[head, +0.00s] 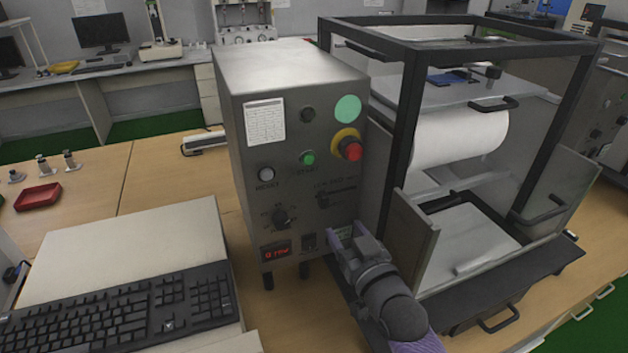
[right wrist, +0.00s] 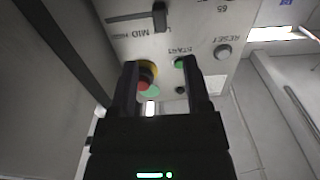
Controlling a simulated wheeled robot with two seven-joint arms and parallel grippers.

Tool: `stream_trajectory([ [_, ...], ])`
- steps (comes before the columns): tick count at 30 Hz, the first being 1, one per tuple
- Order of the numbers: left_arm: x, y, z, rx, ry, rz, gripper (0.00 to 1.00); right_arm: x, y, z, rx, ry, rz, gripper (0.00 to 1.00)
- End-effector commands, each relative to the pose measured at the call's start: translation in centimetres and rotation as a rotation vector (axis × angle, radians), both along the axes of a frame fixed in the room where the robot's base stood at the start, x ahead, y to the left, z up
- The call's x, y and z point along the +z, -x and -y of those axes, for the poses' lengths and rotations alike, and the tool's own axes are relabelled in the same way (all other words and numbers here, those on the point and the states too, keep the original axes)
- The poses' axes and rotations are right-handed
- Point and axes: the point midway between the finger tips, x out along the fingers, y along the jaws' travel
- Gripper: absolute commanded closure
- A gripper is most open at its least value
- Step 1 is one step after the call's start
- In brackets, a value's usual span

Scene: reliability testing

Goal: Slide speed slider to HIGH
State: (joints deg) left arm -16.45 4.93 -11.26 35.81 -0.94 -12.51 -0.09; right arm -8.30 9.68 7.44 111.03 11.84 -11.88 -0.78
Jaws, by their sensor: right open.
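The speed slider (head: 323,201) is a small black knob on the front panel of the grey control box (head: 300,130), under faint LOW-MID-HIGH lettering. In the right wrist view the panel is upside down. There the slider (right wrist: 160,16) sits at the LOW end of its slot, with bare slot running left past MID towards HIGH. My right gripper (head: 347,234) is just in front of the panel, below and right of the slider. Its fingers (right wrist: 158,66) are open with nothing between them. The slider lies beyond the fingertips; contact cannot be seen. My left gripper is not in view.
A red emergency button (head: 353,151) on a yellow ring, a green START button (head: 308,158) and a RESET button (head: 266,174) share the panel. A rotary dial (head: 281,217) is lower left. A framed test chamber (head: 408,110) stands close right; a keyboard (head: 125,305) lies left.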

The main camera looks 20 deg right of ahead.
Motion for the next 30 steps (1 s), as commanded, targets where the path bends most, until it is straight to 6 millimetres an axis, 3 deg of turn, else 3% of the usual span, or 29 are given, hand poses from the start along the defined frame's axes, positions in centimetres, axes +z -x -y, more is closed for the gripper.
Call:
stream_trajectory([
  [4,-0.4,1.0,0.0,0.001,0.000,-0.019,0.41,0.0,-1.5,0.1,0.000,0.000,0.005,0.38],
  [9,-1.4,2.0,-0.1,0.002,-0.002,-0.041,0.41,-0.1,-5.5,0.3,0.000,0.000,0.004,0.38],
  [15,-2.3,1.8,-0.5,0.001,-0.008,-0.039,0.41,-0.2,-8.9,0.5,0.000,0.001,0.001,0.38],
  [26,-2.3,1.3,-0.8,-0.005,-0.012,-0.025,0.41,0.0,-9.9,0.6,0.000,0.000,0.001,0.38],
  [30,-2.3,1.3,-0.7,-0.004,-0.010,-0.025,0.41,0.0,-9.9,0.6,0.000,0.000,0.001,0.64],
])
